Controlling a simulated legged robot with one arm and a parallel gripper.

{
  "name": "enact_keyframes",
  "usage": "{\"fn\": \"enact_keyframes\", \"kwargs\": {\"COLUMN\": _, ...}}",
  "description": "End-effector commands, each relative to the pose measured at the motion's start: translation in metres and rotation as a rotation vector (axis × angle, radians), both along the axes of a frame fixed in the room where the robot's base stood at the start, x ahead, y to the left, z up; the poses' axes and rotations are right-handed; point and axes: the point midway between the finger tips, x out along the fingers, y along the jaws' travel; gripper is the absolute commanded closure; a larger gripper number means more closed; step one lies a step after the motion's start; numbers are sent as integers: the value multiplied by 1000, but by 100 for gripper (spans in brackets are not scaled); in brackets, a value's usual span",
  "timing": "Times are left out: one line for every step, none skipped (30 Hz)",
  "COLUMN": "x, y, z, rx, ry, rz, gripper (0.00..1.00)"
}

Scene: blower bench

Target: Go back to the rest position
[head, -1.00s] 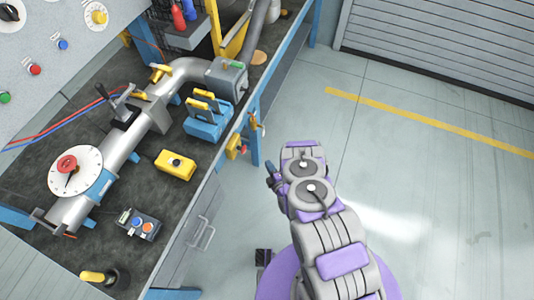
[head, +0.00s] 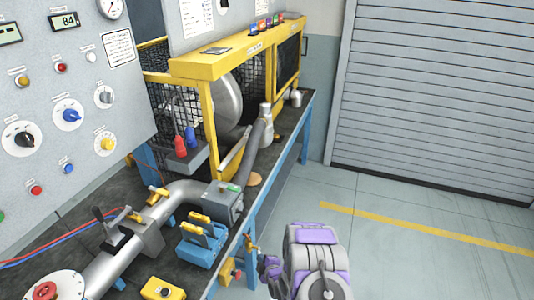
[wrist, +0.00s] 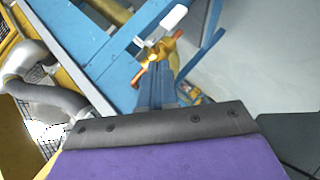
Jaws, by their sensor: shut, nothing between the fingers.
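My gripper (head: 267,262) is beside the front edge of the bench, low in the head view, with my folded arm at its right. In the wrist view its dark blue fingers (wrist: 160,85) are together with nothing held. Beyond the fingertips, in the wrist view, is a yellow-orange fitting (wrist: 165,48) at the blue bench frame (wrist: 120,50). I cannot tell whether the fingers touch it.
The bench (head: 200,205) carries a grey pipe (head: 150,217), a blue clamp block (head: 200,242), a yellow box (head: 162,288) and a yellow-framed blower cage (head: 225,68). A control panel (head: 70,110) stands left. Open floor (head: 400,230) lies right, before a roller shutter (head: 435,90).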

Motion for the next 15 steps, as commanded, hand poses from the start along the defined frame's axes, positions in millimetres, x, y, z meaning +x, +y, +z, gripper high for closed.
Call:
{"fn": "enact_keyframes", "kwargs": {"x": 6, "y": -1, "z": 15, "rx": 11, "ry": 29, "rz": -15, "gripper": 100}}
{"fn": "enact_keyframes", "kwargs": {"x": 8, "y": -1, "z": 23, "rx": 19, "ry": 50, "rz": -25, "gripper": 100}}
{"fn": "enact_keyframes", "kwargs": {"x": 9, "y": -3, "z": 31, "rx": 24, "ry": 82, "rz": -39, "gripper": 100}}
{"fn": "enact_keyframes", "kwargs": {"x": 10, "y": -4, "z": 38, "rx": 31, "ry": 104, "rz": -50, "gripper": 100}}
{"fn": "enact_keyframes", "kwargs": {"x": 12, "y": -5, "z": 46, "rx": 38, "ry": 123, "rz": -61, "gripper": 100}}
{"fn": "enact_keyframes", "kwargs": {"x": 11, "y": -7, "z": 54, "rx": 43, "ry": 155, "rz": -75, "gripper": 100}}
{"fn": "enact_keyframes", "kwargs": {"x": 12, "y": -8, "z": 62, "rx": 49, "ry": 174, "rz": -87, "gripper": 100}}
{"fn": "enact_keyframes", "kwargs": {"x": 12, "y": -10, "z": 70, "rx": 54, "ry": 196, "rz": -99, "gripper": 100}}
{"fn": "enact_keyframes", "kwargs": {"x": 12, "y": -13, "z": 79, "rx": 61, "ry": 224, "rz": -116, "gripper": 100}}
{"fn": "enact_keyframes", "kwargs": {"x": 11, "y": -15, "z": 86, "rx": 65, "ry": 245, "rz": -129, "gripper": 100}}
{"fn": "enact_keyframes", "kwargs": {"x": 10, "y": -17, "z": 95, "rx": 69, "ry": 265, "rz": -141, "gripper": 100}}
{"fn": "enact_keyframes", "kwargs": {"x": 8, "y": -19, "z": 104, "rx": 75, "ry": 294, "rz": -159, "gripper": 100}}
{"fn": "enact_keyframes", "kwargs": {"x": 6, "y": -22, "z": 111, "rx": 79, "ry": 316, "rz": -172, "gripper": 100}}
{"fn": "enact_keyframes", "kwargs": {"x": 4, "y": -24, "z": 120, "rx": 84, "ry": 334, "rz": -187, "gripper": 100}}
{"fn": "enact_keyframes", "kwargs": {"x": 0, "y": -28, "z": 129, "rx": 88, "ry": 366, "rz": -206, "gripper": 100}}
